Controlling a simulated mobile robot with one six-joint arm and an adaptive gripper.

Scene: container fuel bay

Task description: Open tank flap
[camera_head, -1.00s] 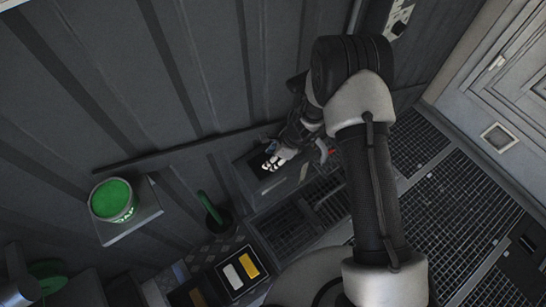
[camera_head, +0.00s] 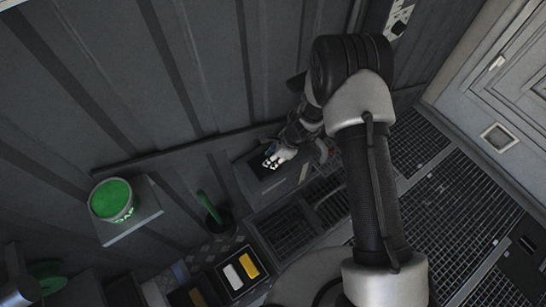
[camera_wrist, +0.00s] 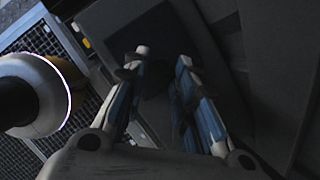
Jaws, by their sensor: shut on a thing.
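The tank is a dark grey box (camera_head: 282,187) against the ribbed wall, near the middle of the head view. Its dark tank flap (camera_head: 257,166) shows on top, beside my fingers. My gripper (camera_head: 271,163) reaches down to it from the right, its pale fingertips at the flap. In the wrist view my gripper (camera_wrist: 163,65) has its two blue-sided fingers closed in on a dark part of the flap (camera_wrist: 155,28). The fingers and the dim light hide the gripped part. I cannot tell how far the flap is tilted.
A green bucket (camera_head: 112,201) stands on a small wall shelf at the left. A green-handled item (camera_head: 210,208) stands in a dark holder. A tray with a white and a yellow block (camera_head: 249,265) lies below. Grated floor (camera_head: 450,220) is clear at the right.

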